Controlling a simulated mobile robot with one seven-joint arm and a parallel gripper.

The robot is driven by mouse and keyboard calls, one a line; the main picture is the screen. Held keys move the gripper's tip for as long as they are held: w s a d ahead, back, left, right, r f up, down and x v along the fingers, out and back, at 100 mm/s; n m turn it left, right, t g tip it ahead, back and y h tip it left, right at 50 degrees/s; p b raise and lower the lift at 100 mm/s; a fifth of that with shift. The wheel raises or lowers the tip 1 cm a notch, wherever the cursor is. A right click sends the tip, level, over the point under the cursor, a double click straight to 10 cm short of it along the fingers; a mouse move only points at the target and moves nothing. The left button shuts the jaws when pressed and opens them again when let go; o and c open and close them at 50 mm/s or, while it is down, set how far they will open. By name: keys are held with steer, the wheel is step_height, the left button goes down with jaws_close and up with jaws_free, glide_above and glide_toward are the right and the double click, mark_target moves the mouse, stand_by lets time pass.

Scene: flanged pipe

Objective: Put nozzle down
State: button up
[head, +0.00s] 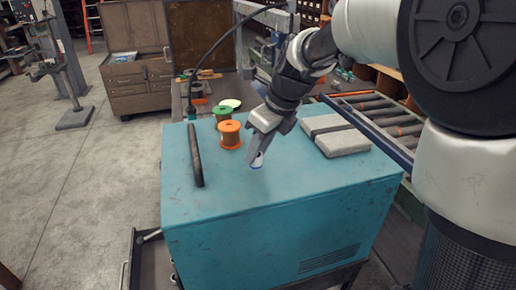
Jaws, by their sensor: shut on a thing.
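My gripper (258,150) reaches down over the top of a teal cabinet (275,190). It is shut on a small white and blue thing, the nozzle (257,161), whose lower end shows below the fingertips. The nozzle is at or just above the teal top; I cannot tell whether it touches. Its upper part is hidden by the fingers.
A grey flat case (335,135) lies to the right. The front of the teal top is clear.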

mark_target(260, 156)
steer(key=shift+f, duration=1.45)
steer(key=shift+f, duration=0.1)
steer(key=o, duration=1)
steer(key=shift+o, duration=0.2)
